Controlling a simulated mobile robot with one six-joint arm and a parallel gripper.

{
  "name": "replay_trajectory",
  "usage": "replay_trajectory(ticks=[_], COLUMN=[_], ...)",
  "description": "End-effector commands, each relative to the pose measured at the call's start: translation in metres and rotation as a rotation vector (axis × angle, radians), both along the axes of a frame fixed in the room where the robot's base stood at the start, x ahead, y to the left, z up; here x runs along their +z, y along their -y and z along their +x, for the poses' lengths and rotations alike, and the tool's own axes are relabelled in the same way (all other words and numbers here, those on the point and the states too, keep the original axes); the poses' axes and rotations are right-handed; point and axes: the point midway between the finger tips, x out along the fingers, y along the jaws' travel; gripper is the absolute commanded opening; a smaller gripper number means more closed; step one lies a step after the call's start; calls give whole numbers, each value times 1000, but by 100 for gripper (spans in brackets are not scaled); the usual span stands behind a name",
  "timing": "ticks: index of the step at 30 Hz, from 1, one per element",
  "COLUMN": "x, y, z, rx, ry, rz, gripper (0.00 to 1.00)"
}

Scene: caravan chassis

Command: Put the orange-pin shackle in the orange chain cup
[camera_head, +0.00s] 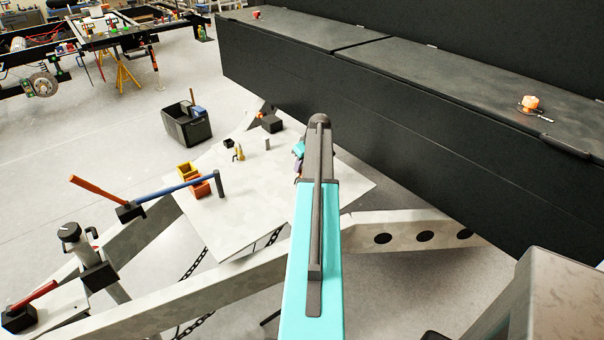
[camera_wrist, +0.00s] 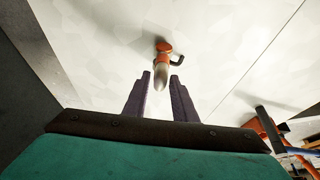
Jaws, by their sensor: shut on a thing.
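My gripper (camera_wrist: 162,76) is shut on what looks like the orange-pin shackle (camera_wrist: 163,47). In the wrist view its grey part lies between the purple fingertips, and its orange part with a dark hooked bit sits beyond them. The orange chain cup (camera_head: 199,187) stands on the white plate, left of my gripper, beside the blue-handled hammer head. Orange parts near that hammer show at the right of the wrist view (camera_wrist: 267,129), partly covered.
The blue-handled hammer (camera_head: 175,189) reaches across the cups' front left. Small items (camera_head: 238,152) and a black box (camera_head: 271,123) stand farther back on the white plate (camera_head: 255,205). A long black chest (camera_head: 420,85) borders the right.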

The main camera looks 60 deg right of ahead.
Motion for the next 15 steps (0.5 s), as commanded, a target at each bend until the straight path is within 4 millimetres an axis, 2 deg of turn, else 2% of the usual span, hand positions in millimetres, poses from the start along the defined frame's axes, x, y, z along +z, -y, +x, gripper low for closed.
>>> replay_trajectory(ticks=[10,15], x=[3,11], y=[0,0], z=[0,1], rx=[1,1], ry=[1,1], rz=[-2,-2], gripper=[0,0])
